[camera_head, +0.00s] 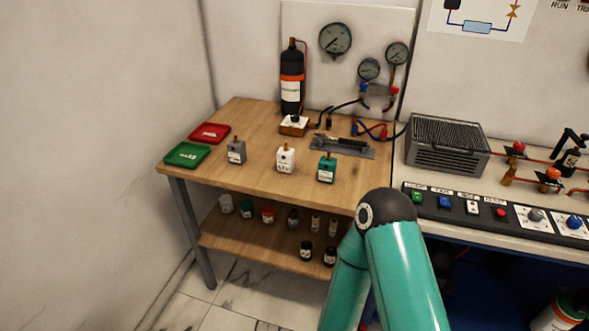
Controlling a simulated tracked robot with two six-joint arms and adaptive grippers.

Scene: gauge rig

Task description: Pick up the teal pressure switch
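The teal pressure switch (327,169) stands upright near the front right part of the wooden table (222,165). It is a small teal block with a pale label and a brass-coloured top. A white switch (285,159) stands to its left, and a grey switch (236,152) stands further left. A teal arm link of mine rises at the bottom, its dark joint just below and right of the teal switch. Neither of my grippers shows in the head view, so their states are hidden.
Red (209,133) and green (187,154) trays lie at the table's left. A dark grey tool tray (343,147) lies behind the teal switch. A black cylinder (291,83) stands at the back. A control panel (495,213) borders the right. Several small containers stand on the lower shelf.

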